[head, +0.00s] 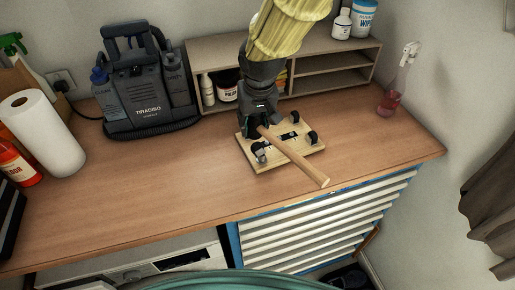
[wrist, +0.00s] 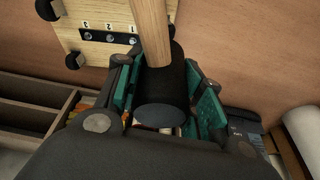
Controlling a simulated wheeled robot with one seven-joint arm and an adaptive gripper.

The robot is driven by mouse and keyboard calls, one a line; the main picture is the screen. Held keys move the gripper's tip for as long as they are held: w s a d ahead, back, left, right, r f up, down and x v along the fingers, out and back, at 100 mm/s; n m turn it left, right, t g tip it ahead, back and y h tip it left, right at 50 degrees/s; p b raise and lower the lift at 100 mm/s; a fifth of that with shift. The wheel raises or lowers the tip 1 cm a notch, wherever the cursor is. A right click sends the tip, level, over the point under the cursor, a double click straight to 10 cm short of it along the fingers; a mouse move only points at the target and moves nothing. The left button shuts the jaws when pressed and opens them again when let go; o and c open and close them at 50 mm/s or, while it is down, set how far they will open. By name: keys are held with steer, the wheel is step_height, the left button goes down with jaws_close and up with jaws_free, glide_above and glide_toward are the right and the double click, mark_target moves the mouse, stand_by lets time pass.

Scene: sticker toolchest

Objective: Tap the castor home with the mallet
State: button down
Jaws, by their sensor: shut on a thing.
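My gripper (head: 259,120) is shut on the mallet at its black head, which shows between the fingers in the wrist view (wrist: 160,92). The mallet's wooden handle (head: 297,160) sticks out across the board toward the front right in the head view. The pale wooden board (head: 306,148) lies on the bench under the gripper and mallet. Black castors stand at its corners, one at the front left (head: 259,149) and one at the right (head: 312,137). The wrist view shows a strip marked 1, 2, 3 (wrist: 109,38) on the board. I cannot tell how deep each castor sits.
A low shelf unit (head: 330,78) with bottles and tubs stands behind the board. A pink spray bottle (head: 390,97) stands at right. The wooden bench (head: 170,190) is clear in front.

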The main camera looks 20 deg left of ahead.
step_height(320, 180, down, 4)
steer(key=shift+r+b, duration=0.15)
steer(key=shift+b, duration=0.85)
step_height(320, 180, up, 4)
steer(key=p, duration=0.3)
steer(key=shift+r, duration=0.25)
steer(key=shift+s+f, duration=0.1)
steer(key=shift+f, duration=0.1)
steer(key=shift+w+d+f, duration=0.15)
steer(key=shift+w+f, duration=0.05)
steer(key=shift+f, duration=0.05)
step_height(320, 180, down, 4)
steer(key=shift+s+f+b, duration=0.1)
steer(key=shift+f+b, duration=0.15)
steer(key=shift+b, duration=1)
step_height(320, 180, up, 5)
steer(key=p, duration=0.3)
steer(key=shift+f+p, duration=0.2)
steer(key=shift+p, duration=0.1)
